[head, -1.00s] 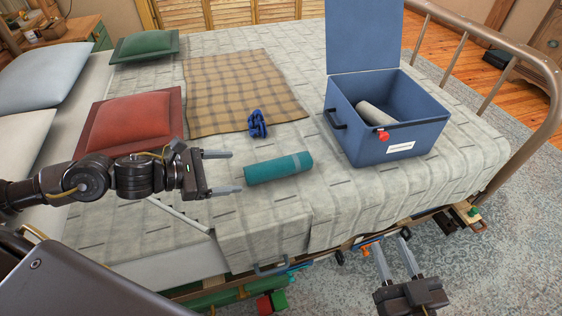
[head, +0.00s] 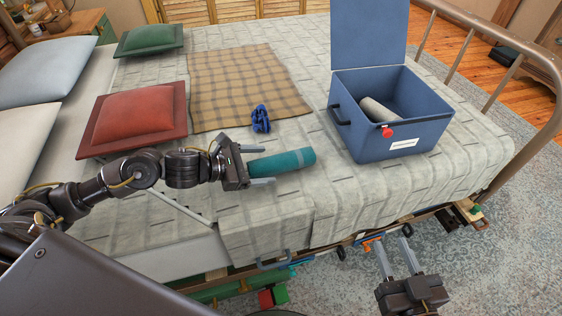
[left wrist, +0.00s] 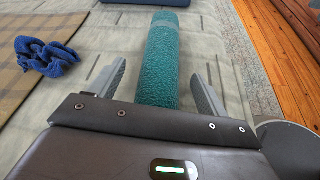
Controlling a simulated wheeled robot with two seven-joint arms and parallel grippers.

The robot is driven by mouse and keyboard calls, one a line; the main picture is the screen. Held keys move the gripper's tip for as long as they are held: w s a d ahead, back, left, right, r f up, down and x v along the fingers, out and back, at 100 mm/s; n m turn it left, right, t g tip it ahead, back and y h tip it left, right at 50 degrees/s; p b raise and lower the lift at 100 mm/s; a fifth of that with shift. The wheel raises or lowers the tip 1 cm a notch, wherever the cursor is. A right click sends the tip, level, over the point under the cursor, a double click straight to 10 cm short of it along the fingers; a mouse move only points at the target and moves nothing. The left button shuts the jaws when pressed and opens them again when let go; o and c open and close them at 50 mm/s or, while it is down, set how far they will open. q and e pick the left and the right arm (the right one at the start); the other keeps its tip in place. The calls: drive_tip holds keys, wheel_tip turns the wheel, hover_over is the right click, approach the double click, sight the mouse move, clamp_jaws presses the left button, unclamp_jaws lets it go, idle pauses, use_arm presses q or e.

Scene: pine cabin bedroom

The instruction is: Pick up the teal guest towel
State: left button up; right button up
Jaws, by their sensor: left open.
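The teal guest towel (head: 284,162) is a rolled cylinder lying on the bed's grey-white cover. My left gripper (head: 260,166) is open at the towel's left end. In the left wrist view the towel (left wrist: 160,60) runs lengthwise between the two open fingers (left wrist: 160,88), with gaps visible on both sides; its near end is hidden by the gripper body. My right gripper (head: 394,255) is low beyond the bed's front edge, with its two fingers apart and nothing between them.
A blue open box (head: 365,140) with a rolled grey item (head: 377,111) inside stands right of the towel. A crumpled blue cloth (head: 261,119) and a plaid blanket (head: 225,85) lie behind it. A red cushion (head: 135,118) lies left. The metal bed rail (head: 545,125) is at right.

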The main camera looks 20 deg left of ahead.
use_arm(q)
drive_tip(key=shift+x, duration=1)
drive_tip(key=shift+r, duration=0.1)
drive_tip(key=c, duration=1.1)
